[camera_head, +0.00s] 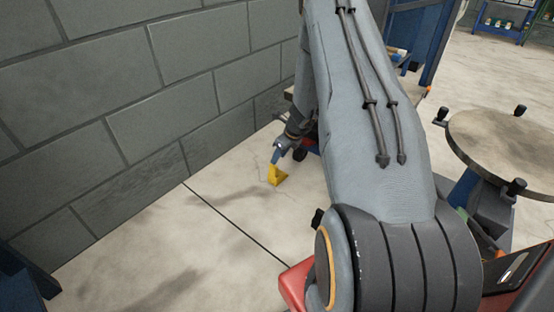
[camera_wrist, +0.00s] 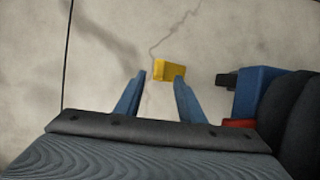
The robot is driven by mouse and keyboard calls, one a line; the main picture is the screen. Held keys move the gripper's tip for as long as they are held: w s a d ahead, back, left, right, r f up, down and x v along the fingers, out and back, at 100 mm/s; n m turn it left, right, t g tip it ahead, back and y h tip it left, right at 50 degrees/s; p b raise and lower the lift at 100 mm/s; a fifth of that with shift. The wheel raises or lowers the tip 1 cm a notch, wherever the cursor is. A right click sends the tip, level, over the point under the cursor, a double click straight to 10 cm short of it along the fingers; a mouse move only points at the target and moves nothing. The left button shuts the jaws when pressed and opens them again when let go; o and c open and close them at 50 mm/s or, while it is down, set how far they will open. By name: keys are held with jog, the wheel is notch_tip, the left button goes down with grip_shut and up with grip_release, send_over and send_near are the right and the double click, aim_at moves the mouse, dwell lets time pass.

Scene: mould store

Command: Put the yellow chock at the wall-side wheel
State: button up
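The yellow chock (camera_head: 277,176) is low at the floor near the grey block wall. It also shows in the wrist view (camera_wrist: 168,70), at the tips of my gripper (camera_wrist: 160,76). The two blue fingers stand apart, with a gap left of the chock; the right fingertip overlaps the chock's lower right edge in the picture. In the head view my gripper (camera_head: 281,152) is directly above the chock, pointing down. A small dark round part, which looks like a wheel (camera_head: 299,154), shows just right of my gripper. My arm hides most of what stands behind it.
The grey block wall (camera_head: 165,95) runs along the left. Pale floor (camera_head: 160,240) with a dark joint line lies open before it. A round-topped stand (camera_head: 505,150) is at the right. A blue part (camera_wrist: 258,88) with a dark end lies close right of the fingers.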

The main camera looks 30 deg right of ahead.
jog(key=shift+p+v, duration=0.55)
jog(key=shift+v, duration=1.2)
